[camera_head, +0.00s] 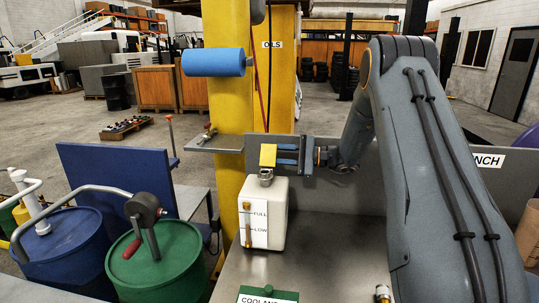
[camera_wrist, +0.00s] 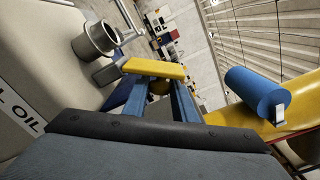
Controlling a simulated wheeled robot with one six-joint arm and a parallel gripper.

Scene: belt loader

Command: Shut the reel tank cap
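The white reel tank (camera_head: 265,215) has a FULL and LOW sight gauge on its front. Its grey filler neck (camera_head: 266,178) is on top; the neck's open mouth (camera_wrist: 98,37) shows in the wrist view. The yellow cap (camera_head: 268,155) stands raised above the neck; its edge (camera_wrist: 153,68) crosses my fingertips in the wrist view. My gripper (camera_head: 285,158) reaches in from the right, level with the cap. Its two blue fingers (camera_wrist: 160,95) are apart, with a small round yellowish knob between them just behind the cap. Contact with the cap is unclear.
A grey panel (camera_head: 340,185) stands behind the tank on the metal bench (camera_head: 320,265). A yellow post (camera_head: 232,120) carries a blue roller (camera_head: 213,62). A green drum (camera_head: 160,265) and a blue drum (camera_head: 65,250) stand at left. Bench space right of the tank is clear.

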